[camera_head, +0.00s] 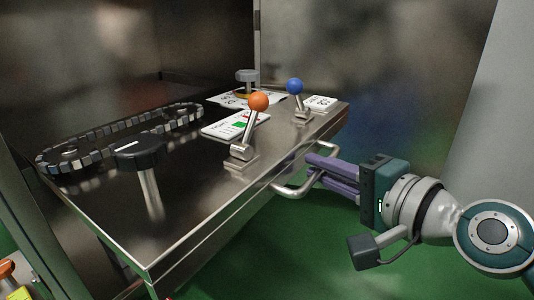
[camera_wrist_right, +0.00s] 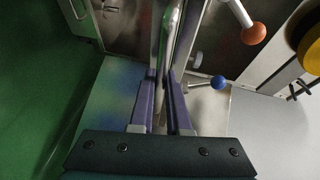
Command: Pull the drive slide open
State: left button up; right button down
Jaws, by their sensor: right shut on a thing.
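The drive slide (camera_head: 190,215) is a steel plate with a metal bar handle (camera_head: 291,188) on its front right edge. The handle also shows in the right wrist view (camera_wrist_right: 171,28), running between the fingers. My right gripper (camera_head: 309,168) has purple fingers and is shut on the handle; in the right wrist view its fingertips (camera_wrist_right: 161,75) meet around the bar. The fingers hide part of the handle. My left gripper is in neither view.
On the slide stand an orange-knobbed lever (camera_head: 258,101), a blue-knobbed lever (camera_head: 295,86), a black round knob on a post (camera_head: 138,150) and a chain loop (camera_head: 120,136). White cards (camera_head: 319,103) lie near the back. Green floor (camera_head: 290,250) is open in front.

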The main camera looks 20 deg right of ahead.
jog(key=c, duration=1.1)
grip_release()
jog(key=shift+w+a, duration=0.15)
jog(key=shift+w, duration=0.05)
jog(key=shift+c, duration=0.2)
jog(key=shift+o, duration=1.3)
jog(key=shift+s, duration=0.1)
jog(key=shift+s+r, duration=0.15)
jog(key=shift+s, duration=0.15)
jog(key=p+v, duration=0.2)
jog(key=v, duration=0.7)
jog(key=shift+d, duration=0.3)
jog(key=shift+s, duration=0.15)
